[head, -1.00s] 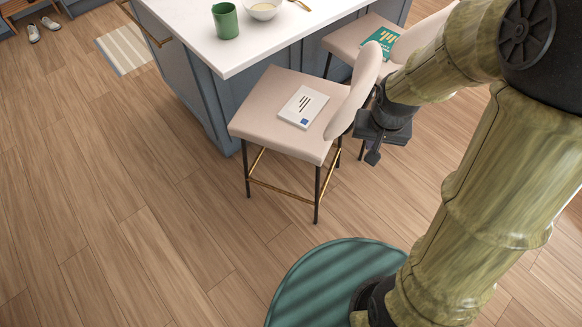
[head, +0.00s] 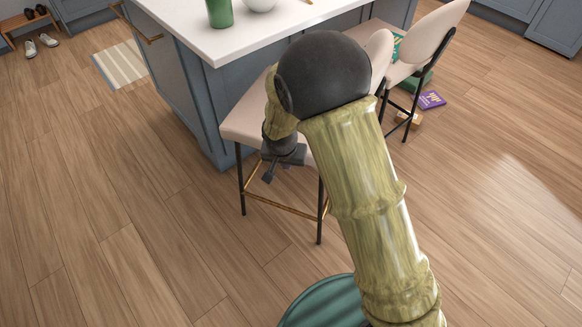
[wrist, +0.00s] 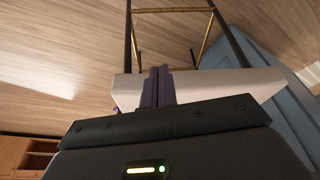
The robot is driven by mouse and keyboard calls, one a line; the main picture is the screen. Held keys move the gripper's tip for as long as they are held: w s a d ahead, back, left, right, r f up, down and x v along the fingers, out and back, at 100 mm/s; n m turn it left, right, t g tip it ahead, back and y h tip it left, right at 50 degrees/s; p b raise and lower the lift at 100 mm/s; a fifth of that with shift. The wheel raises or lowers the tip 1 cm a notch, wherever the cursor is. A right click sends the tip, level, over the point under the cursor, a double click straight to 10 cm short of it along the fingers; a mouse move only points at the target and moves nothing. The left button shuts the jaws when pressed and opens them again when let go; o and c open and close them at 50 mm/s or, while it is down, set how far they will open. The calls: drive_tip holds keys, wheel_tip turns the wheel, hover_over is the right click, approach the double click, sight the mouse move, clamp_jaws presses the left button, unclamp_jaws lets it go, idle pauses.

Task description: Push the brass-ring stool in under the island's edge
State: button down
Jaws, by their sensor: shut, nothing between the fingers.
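The brass-ring stool (head: 240,125) stands upright at the island's near side. It has a pale seat, black legs and a brass foot ring (head: 280,205). In the head view my arm covers much of its seat and backrest. The island (head: 215,110) is blue-grey with a white top (head: 240,45), just behind the stool. My gripper (head: 268,178) is shut and empty, low at the stool's near side. In the wrist view my gripper's fingers (wrist: 157,82) overlap the pale seat edge (wrist: 215,84), with the brass ring (wrist: 172,10) beyond. I cannot tell whether they touch the seat.
A second pale stool (head: 428,45) stands to the right, with a green book (head: 397,44) on its seat. A purple book (head: 432,100) and wooden blocks (head: 408,118) lie on the floor near it. A striped mat (head: 120,64) lies left of the island.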

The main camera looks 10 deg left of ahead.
drive_tip(key=w+f+b, duration=0.1)
drive_tip(key=w+f, duration=0.6)
drive_tip(key=f, duration=0.2)
drive_tip(key=shift+f+b, duration=0.25)
drive_tip(key=shift+b, duration=0.15)
